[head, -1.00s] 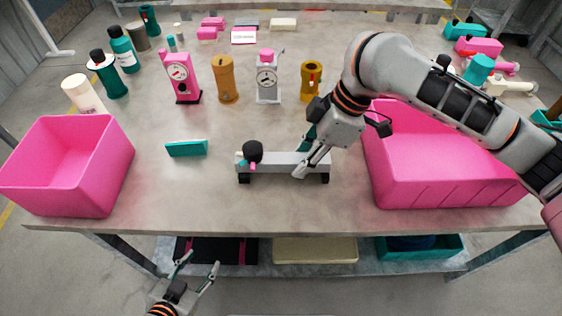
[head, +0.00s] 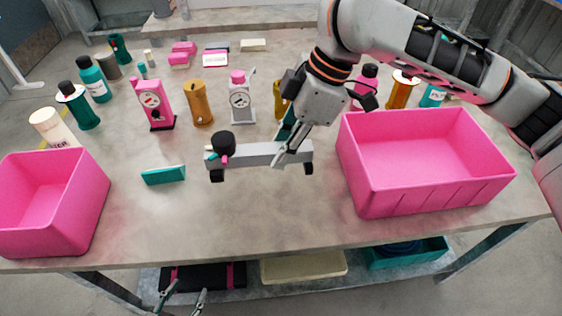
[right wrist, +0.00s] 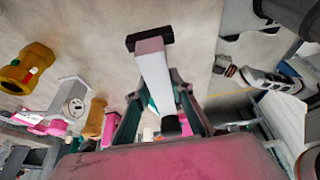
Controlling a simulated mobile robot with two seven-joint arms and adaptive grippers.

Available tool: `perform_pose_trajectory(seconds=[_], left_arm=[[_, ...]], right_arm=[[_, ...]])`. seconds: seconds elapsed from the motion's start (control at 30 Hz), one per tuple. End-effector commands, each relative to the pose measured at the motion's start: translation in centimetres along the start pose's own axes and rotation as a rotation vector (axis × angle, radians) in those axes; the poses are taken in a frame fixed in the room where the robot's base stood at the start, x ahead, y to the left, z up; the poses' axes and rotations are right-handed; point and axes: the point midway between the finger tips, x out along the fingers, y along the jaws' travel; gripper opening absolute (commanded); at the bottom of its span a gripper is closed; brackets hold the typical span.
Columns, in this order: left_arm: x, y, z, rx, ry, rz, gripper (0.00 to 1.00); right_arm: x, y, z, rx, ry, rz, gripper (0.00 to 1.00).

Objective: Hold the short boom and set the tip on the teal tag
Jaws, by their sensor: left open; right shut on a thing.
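The short boom (head: 255,155) is a grey bar with black feet at both ends and a round black knob on its left end, with small teal and pink bits beside the knob. My right gripper (head: 290,152) is shut on it right of its middle and holds it roughly level, apparently above the table. In the right wrist view the boom (right wrist: 153,72) runs between the fingers. The teal tag (head: 163,175) is a small flat piece on the table, left of and below the boom's knob end in the picture. My left gripper (head: 186,298) is open and empty below the table's front edge.
A pink bin (head: 50,205) stands at the left and a wide pink tray (head: 430,165) at the right. Bottles, a pink dial pump (head: 155,102), an ochre cylinder (head: 197,103) and a grey dial pump (head: 242,97) stand behind. The front middle is clear.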

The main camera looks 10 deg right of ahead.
Motion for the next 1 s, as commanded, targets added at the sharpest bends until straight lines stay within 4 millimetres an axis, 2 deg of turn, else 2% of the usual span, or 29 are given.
perform_pose_trajectory(seconds=[0.1, 0.27, 1.0], left_arm=[[0.0, 0.0, 0.0, 0.000, 0.000, 0.000, 0.45], [0.0, 0.0, 0.0, 0.000, 0.000, 0.000, 0.45], [0.0, 0.0, 0.1, 0.000, -0.001, 0.000, 0.45]], right_arm=[[-1.0, 0.0, -0.4, 0.000, 0.000, 0.001, 0.00], [-1.3, 0.0, -0.5, 0.001, 0.000, 0.000, 0.00], [-0.1, 0.0, -0.1, 0.001, 0.001, -0.001, 0.00]])
